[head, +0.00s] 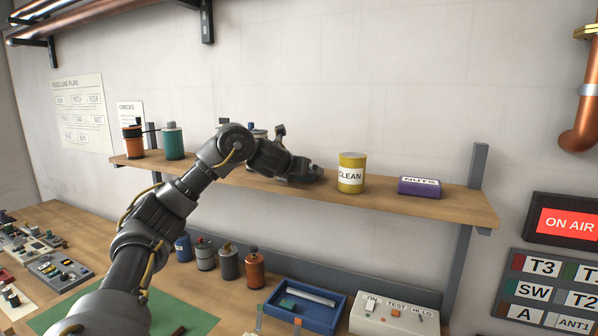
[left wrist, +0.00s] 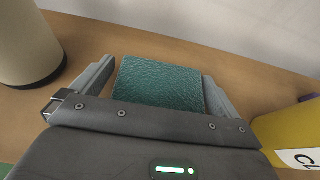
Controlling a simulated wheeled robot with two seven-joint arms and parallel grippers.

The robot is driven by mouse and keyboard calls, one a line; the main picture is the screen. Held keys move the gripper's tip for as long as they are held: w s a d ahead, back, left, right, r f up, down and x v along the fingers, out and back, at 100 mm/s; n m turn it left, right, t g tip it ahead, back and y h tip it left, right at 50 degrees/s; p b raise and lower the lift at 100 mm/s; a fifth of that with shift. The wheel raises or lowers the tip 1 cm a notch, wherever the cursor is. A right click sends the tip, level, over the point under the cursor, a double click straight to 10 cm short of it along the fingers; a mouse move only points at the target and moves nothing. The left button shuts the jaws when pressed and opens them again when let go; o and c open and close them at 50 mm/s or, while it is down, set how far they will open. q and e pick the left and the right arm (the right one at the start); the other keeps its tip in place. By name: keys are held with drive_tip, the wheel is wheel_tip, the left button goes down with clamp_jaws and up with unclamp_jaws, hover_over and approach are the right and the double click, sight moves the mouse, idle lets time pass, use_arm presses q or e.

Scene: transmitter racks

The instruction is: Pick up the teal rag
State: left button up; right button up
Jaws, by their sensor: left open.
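The teal rag (left wrist: 160,84) lies on the wooden shelf in the left wrist view, a textured, folded-looking block. My left gripper (left wrist: 158,72) is open, with one finger on each side of the rag and small gaps visible. In the head view my left gripper (head: 302,172) is over the shelf, left of the yellow CLEAN can (head: 351,174). The rag cannot be made out there, as my gripper and arm cover that spot. My right gripper is not in view.
The yellow can (left wrist: 288,135) stands close on the right of my gripper, and a cream cylinder (left wrist: 28,45) on the left. A purple NUTS box (head: 419,187) sits farther right on the shelf (head: 450,206). Below are a blue tray (head: 335,320) and several canisters.

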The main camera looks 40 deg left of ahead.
use_arm(q)
drive_tip(key=shift+d, duration=0.1)
drive_tip(key=c, duration=0.7)
drive_tip(key=shift+r+b, duration=0.5)
drive_tip(key=shift+r, duration=0.35)
drive_tip(key=r, duration=0.1)
drive_tip(key=s+r, duration=0.1)
drive_tip(key=shift+d+r+b, duration=0.15)
drive_tip(key=shift+r+b, duration=0.25)
drive_tip(key=shift+w+a+r+p+v, duration=0.15)
drive_tip(key=shift+r+p+v, duration=0.45)
drive_tip(key=shift+v, duration=1.95)
drive_tip(key=shift+w+a+r+p+v, duration=0.25)
drive_tip(key=shift+p+v, duration=0.55)
drive_tip(key=shift+v, duration=1.75)
drive_tip(key=shift+w+r+p+v, duration=0.1)
drive_tip(key=shift+r+p+v, duration=0.5)
drive_tip(key=shift+v, duration=1.95)
drive_tip(key=shift+f, duration=0.15)
